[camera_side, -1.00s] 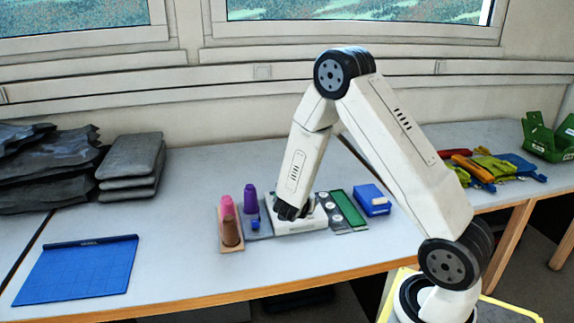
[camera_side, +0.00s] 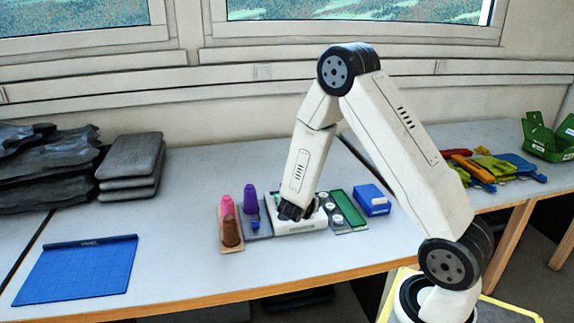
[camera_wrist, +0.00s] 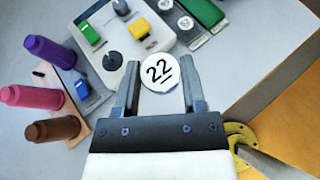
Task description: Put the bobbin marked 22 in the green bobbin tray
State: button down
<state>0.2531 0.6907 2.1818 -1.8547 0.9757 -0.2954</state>
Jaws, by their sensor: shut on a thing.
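The bobbin marked 22 (camera_wrist: 159,72) is a white disc with black digits, facing the wrist camera between my two fingers. My gripper (camera_wrist: 160,88) is shut on it. In the side view my gripper (camera_side: 292,212) is over the white unit, and the bobbin is not clear there. The green bobbin tray (camera_side: 347,207) is a long green strip to the right of the gripper. It also shows in the wrist view (camera_wrist: 204,11), at the top right and partly cut off. I see no contact between the gripper and the tray.
Other numbered bobbins (camera_wrist: 186,23) sit in a grey holder between the white unit (camera_wrist: 103,67) and the tray. Pink, purple (camera_side: 250,198) and brown (camera_side: 230,233) cones stand left. A blue box (camera_side: 373,200) is right of the tray. A blue mat (camera_side: 78,272) lies far left.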

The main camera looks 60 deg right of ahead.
jog(key=s+d+f+m+g, duration=0.2)
jog(key=s+d, duration=0.3)
jog(key=s, duration=0.3)
jog(key=s+d+f+m+g, duration=0.1)
jog(key=s+d+m+g, duration=0.1)
jog(key=s+d, duration=0.3)
jog(key=s, duration=0.3)
jog(key=shift+s+d+f+g, duration=0.2)
jog(key=shift+s+f+g, duration=0.15)
jog(key=shift+g, duration=0.05)
send_over(356, 224)
notch_tip(356, 224, down, 9)
jog(key=shift+s+a+r, duration=0.1)
jog(key=shift+a+r, duration=0.05)
jog(key=shift+w+d+f, duration=0.2)
jog(key=shift+f, duration=0.15)
